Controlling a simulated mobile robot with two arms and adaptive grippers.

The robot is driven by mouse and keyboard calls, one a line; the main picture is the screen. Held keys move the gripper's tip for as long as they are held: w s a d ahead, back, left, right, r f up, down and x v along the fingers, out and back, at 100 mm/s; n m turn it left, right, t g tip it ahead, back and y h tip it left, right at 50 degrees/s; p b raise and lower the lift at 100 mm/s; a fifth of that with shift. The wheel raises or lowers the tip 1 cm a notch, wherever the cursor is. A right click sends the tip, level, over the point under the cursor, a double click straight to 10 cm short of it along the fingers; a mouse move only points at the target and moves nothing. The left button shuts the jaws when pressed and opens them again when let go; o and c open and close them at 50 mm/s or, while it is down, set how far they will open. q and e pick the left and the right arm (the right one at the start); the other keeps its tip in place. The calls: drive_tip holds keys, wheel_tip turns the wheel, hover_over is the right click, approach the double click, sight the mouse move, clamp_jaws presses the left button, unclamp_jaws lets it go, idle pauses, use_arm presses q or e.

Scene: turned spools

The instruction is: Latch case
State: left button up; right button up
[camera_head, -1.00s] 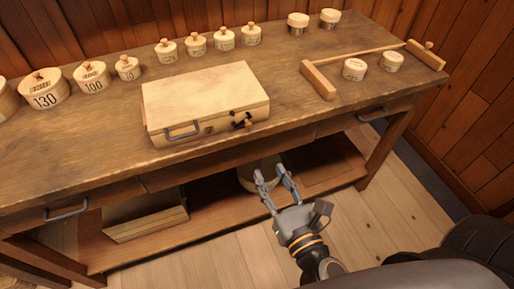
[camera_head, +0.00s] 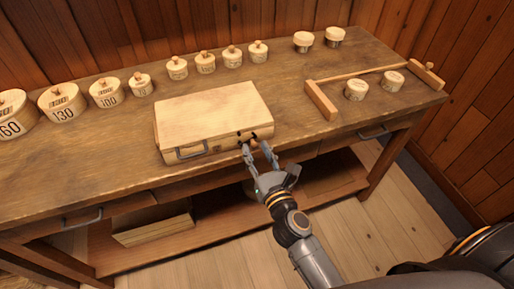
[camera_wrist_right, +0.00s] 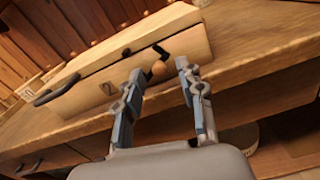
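The pale wooden case (camera_head: 212,112) lies flat on the workbench with its lid down. Its grey handle (camera_head: 190,151) is on the front face, and also shows in the right wrist view (camera_wrist_right: 55,90). A dark latch with a small wooden knob (camera_wrist_right: 159,68) sits on the front face, right of the handle. My right gripper (camera_head: 256,146) is at the case front by this latch, fingers apart. In the right wrist view the open fingers (camera_wrist_right: 162,74) stand on either side of the knob; I cannot tell whether they touch it. My left gripper is not in view.
The workbench (camera_head: 300,80) holds several numbered round wooden pots (camera_head: 108,92) along the back left. A drawer handle (camera_head: 374,131) juts from the bench front.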

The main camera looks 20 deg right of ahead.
drive_tip(key=shift+w, duration=0.15)
clamp_jaws()
